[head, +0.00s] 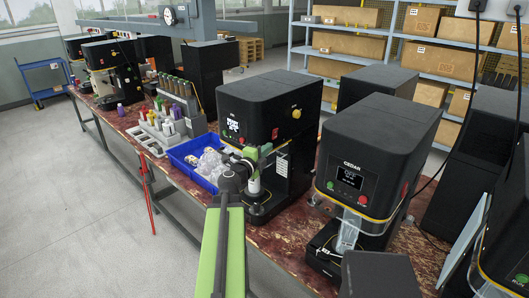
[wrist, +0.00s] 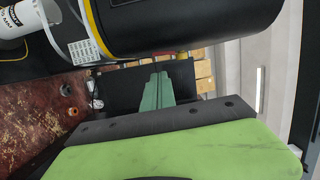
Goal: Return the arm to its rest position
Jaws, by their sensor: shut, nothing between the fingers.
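My gripper shows in the wrist view (wrist: 157,92) as two green fingers pressed together, with nothing between them. In the head view my green arm reaches up from the bottom middle. Its end is at the front of a black seamer (head: 262,103) with a lit screen, partly overlapping the machine's working opening. I cannot tell from the head view whether it touches the machine. In the wrist view a black machine body with a yellow band (wrist: 180,25) lies close above the fingers. A white labelled cylinder (wrist: 14,20) is at the top left.
A second seamer (head: 370,150) marked CEDAR stands to the right. A blue bin (head: 192,172) with clear bagged items and a rack of coloured containers (head: 168,122) stand left on the red-brown bench (head: 290,240). Grey floor (head: 70,210) is free at left. Shelves with boxes (head: 350,45) stand behind.

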